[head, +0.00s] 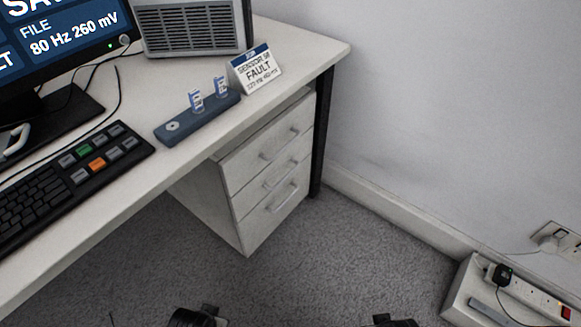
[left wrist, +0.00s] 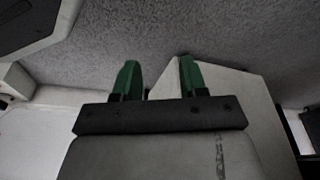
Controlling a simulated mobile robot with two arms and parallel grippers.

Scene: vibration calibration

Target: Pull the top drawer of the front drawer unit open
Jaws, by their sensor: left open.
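The white drawer unit (head: 208,203) stands on the carpet under the right end of the desk. Its top drawer (head: 243,163) is closed, its front in line with the drawers below. The top drawer's metal bar handle (head: 280,145) is free, with no gripper near it. In the left wrist view my left gripper (left wrist: 158,72) shows two green fingers spread apart with nothing between them, over grey carpet. No gripper fingers show in the head view; only dark parts that seem to be mine show at its bottom edge.
The desk (head: 300,45) overhangs the unit, with a black leg (head: 323,130) just right of it. A blue tray (head: 175,133), a fault sign (head: 258,72) and a keyboard (head: 60,180) are on top. A power strip (head: 535,297) is at lower right. Carpet before the drawers is clear.

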